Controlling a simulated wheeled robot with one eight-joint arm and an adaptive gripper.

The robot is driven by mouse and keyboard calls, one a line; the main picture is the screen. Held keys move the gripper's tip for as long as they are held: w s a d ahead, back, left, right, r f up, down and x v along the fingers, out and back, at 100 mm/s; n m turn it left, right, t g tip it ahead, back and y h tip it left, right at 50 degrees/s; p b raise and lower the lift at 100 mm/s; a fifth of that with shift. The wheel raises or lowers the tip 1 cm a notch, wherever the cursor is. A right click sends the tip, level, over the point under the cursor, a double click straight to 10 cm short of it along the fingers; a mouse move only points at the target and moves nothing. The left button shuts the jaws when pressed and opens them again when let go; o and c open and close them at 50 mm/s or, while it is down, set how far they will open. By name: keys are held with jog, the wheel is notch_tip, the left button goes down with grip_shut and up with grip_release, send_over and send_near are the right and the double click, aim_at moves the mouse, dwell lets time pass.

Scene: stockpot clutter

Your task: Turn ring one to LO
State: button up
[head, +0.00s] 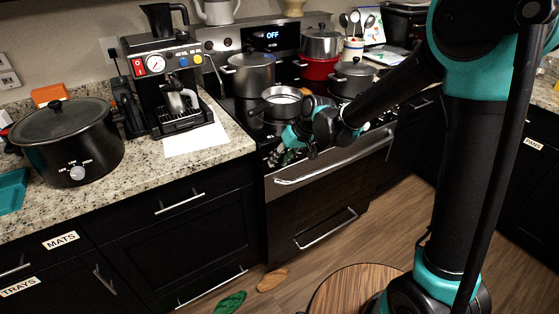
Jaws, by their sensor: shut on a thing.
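The stove (330,170) stands in the middle of the head view, with a silver oven handle across its front. Its backguard display (272,35) reads OFF. My gripper (282,155) is at the left part of the stove's front control panel, just above the oven handle. It is shut on what appears to be a stove knob there; the fingers hide the knob, and its marking and angle cannot be read. A small open pan (283,97) sits on the front left of the cooktop, just behind my gripper.
A steel stockpot (250,74), a red pot (318,68) and a lidded pot (353,78) crowd the cooktop. An espresso machine (165,85) and black slow cooker (68,142) stand on the left counter. A round wooden top (345,290) is low in front; a green cloth (230,303) lies on the floor.

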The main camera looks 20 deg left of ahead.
jog(key=g+y, duration=0.1)
jog(key=m+g+y, duration=0.1)
jog(key=shift+w+d+f+y, duration=0.1)
jog(key=shift+w+d+y, duration=0.1)
jog(key=shift+w+y, duration=0.1)
jog(key=shift+d+f+m+g+y, duration=0.15)
jog(key=shift+m+g+y, duration=0.15)
jog(key=shift+g+y, duration=0.9)
jog(key=shift+g, duration=0.3)
jog(key=o, duration=1.2)
jog(key=shift+c, duration=0.2)
jog(key=v, duration=1.2)
